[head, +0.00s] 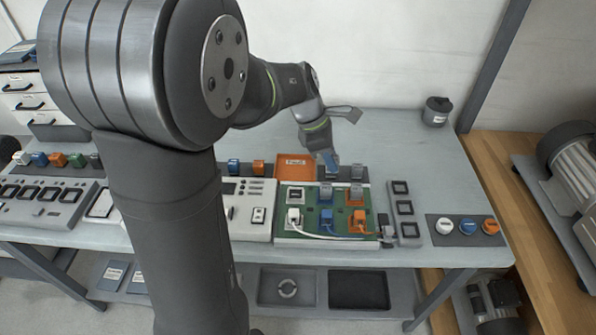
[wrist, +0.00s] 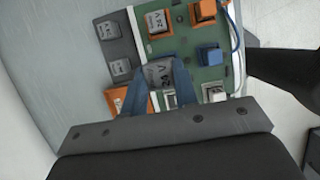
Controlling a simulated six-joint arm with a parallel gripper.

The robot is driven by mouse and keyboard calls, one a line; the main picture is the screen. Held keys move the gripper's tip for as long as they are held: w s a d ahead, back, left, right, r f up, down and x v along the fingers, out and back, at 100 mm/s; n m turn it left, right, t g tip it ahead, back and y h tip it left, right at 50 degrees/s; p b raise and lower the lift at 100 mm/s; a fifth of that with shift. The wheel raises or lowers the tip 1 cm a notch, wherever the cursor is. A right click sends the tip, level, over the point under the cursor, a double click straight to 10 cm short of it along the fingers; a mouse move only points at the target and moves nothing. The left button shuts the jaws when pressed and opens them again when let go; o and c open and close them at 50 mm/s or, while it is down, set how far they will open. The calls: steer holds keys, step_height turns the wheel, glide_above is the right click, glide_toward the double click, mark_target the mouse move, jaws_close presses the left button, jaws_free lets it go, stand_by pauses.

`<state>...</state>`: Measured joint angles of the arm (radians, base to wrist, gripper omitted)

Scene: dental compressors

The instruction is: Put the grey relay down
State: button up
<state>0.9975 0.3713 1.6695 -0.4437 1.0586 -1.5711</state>
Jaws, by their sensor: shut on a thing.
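My gripper (head: 330,168) is shut on a grey relay (wrist: 160,74), with its dark blue fingers on either side of it in the wrist view. The held relay is over the back row of the green board (head: 284,231), near the blue place in the middle. I cannot tell whether it touches the board. A grey relay (wrist: 156,20) sits in the orange socket beside it.
The orange tray (head: 291,161) lies behind the board's left end. White, blue (head: 326,219) and orange (head: 358,221) plugs with cables fill the front row. A grey panel (head: 404,208) stands at the right. The table behind the board is mostly clear.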

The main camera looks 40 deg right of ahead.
steer(key=w+d+f, duration=0.1)
steer(key=w+d, duration=0.2)
glide_above(300, 171)
steer(key=w+a, duration=0.1)
steer(key=f, duration=0.7)
steer(key=shift+w+a, duration=0.1)
steer(key=shift+a, duration=0.1)
steer(key=shift+w+f, duration=0.1)
steer(key=shift+w, duration=0.05)
steer(key=shift+f, duration=1.95)
steer(key=shift+f, duration=0.1)
steer(key=o, duration=0.9)
steer(key=shift+o, duration=0.2)
